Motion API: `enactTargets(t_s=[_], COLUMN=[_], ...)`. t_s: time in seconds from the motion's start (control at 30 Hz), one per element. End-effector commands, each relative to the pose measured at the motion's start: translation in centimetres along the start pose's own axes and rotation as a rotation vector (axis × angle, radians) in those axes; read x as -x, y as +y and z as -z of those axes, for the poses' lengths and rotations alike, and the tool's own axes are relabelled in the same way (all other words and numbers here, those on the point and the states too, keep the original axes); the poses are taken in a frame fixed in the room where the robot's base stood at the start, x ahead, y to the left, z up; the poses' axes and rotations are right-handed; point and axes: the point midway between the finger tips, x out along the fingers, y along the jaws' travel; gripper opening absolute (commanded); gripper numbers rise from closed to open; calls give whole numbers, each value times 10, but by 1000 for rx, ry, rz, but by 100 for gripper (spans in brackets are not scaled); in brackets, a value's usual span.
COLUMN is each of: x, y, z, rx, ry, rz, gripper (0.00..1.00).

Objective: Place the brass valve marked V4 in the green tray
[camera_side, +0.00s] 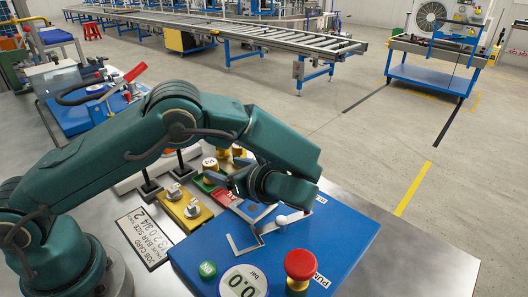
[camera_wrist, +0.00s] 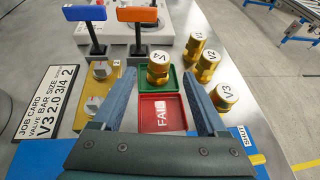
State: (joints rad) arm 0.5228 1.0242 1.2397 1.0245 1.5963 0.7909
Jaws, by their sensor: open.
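The brass valve marked V4 (camera_side: 209,164) stands upright in the green tray (camera_side: 203,185). In the wrist view the valve (camera_wrist: 158,70) is inside the rim of the green tray (camera_wrist: 146,89), and its cap label appears upside down. My gripper (camera_wrist: 158,78) is open, with one finger on each side of the valve and a visible gap to it. In the side view my gripper (camera_side: 232,182) is low beside the trays, and the arm hides part of them.
A red tray (camera_wrist: 161,124) marked FAIL adjoins the green one. Other brass valves, V1 (camera_wrist: 197,40), V2 (camera_wrist: 209,60) and V3 (camera_wrist: 224,96), stand to the right. A yellow plate (camera_wrist: 85,115) with two knobs and two levers lie left. A blue panel (camera_side: 330,235) has a gauge and red button.

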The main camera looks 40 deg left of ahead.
Motion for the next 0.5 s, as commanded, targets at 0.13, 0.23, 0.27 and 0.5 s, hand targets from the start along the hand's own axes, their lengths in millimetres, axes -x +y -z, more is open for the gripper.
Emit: enactTargets(t_s=[0.13, 0.23, 0.27, 0.5], x=[7, 8, 9, 20], y=[3, 10, 13, 52], z=[-4, -15, -19, -48], rx=[28, 104, 137, 474], ry=[29, 99, 130, 411], rz=[-11, -37, -50, -171], gripper=[75, 75, 75, 75])
